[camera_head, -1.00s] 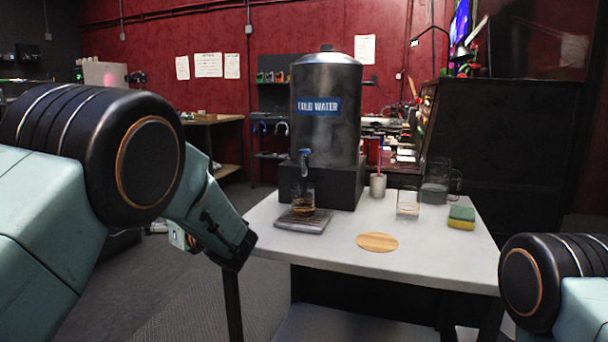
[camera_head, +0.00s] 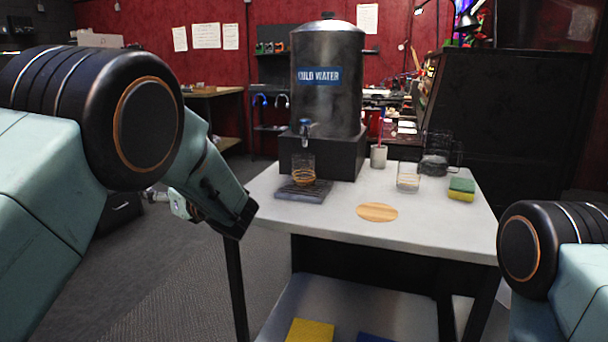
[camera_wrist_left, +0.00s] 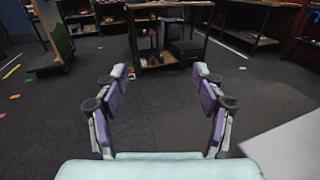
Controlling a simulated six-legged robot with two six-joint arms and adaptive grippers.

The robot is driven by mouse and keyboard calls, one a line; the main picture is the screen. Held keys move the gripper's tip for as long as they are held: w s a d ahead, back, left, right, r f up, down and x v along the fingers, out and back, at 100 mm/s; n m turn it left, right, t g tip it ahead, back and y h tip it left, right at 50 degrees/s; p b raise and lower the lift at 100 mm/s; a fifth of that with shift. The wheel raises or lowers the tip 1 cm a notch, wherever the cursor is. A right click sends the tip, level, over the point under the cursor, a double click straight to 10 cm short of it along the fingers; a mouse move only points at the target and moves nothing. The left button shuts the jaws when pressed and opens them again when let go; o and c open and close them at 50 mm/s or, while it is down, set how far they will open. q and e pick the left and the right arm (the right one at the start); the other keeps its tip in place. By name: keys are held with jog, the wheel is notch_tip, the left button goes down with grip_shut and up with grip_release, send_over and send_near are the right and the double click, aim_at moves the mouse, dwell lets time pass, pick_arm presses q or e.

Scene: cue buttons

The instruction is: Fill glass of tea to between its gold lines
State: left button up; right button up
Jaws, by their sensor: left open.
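A metal dispenser (camera_head: 327,105) with a blue label reading "COLD WATER" stands on a black block at the back of the white table (camera_head: 331,217). The glass's fill level is too small to tell. A second glass (camera_head: 408,178) with a gold line stands to the right. My left gripper is open and empty in the left wrist view (camera_wrist_left: 164,84), over the dark floor. My right gripper is out of view; only part of that arm shows.
A round wooden coaster (camera_head: 377,212) lies near the table's front. Yellow (camera_head: 311,331) and blue items lie on the lower shelf.

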pick_arm(q)
grip_shut()
dwell(0.5)
dwell(1.2)
